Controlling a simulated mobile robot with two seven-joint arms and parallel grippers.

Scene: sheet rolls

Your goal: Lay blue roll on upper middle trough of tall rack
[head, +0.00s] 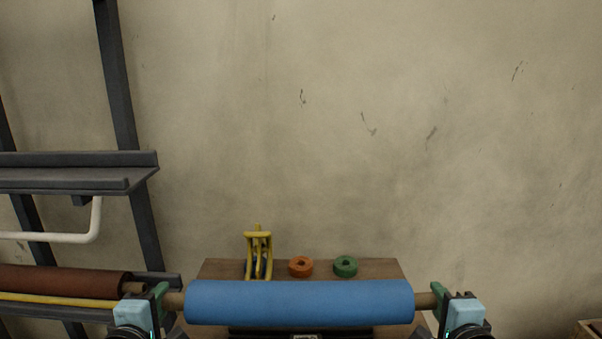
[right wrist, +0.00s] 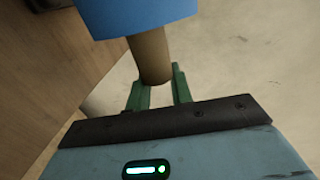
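The blue roll (head: 300,303) is held level in front of me, its brown core sticking out at both ends. My left gripper (head: 161,296) is at the left core end, with its green finger against it. My right gripper (head: 439,295) is at the right core end. In the right wrist view, the right gripper's (right wrist: 158,88) green fingers stand on both sides of the core, below the blue sheet (right wrist: 135,14). The tall rack (head: 122,80) stands at the left. An empty dark trough (head: 70,178) shows on it, above a lower trough with a dark red roll (head: 62,282).
A wooden table (head: 385,269) behind the blue roll bears a yellow stand (head: 258,258), an orange ring (head: 301,267) and a green ring (head: 346,266). A white bent pipe (head: 95,222) hangs below the empty trough. The wall behind is bare.

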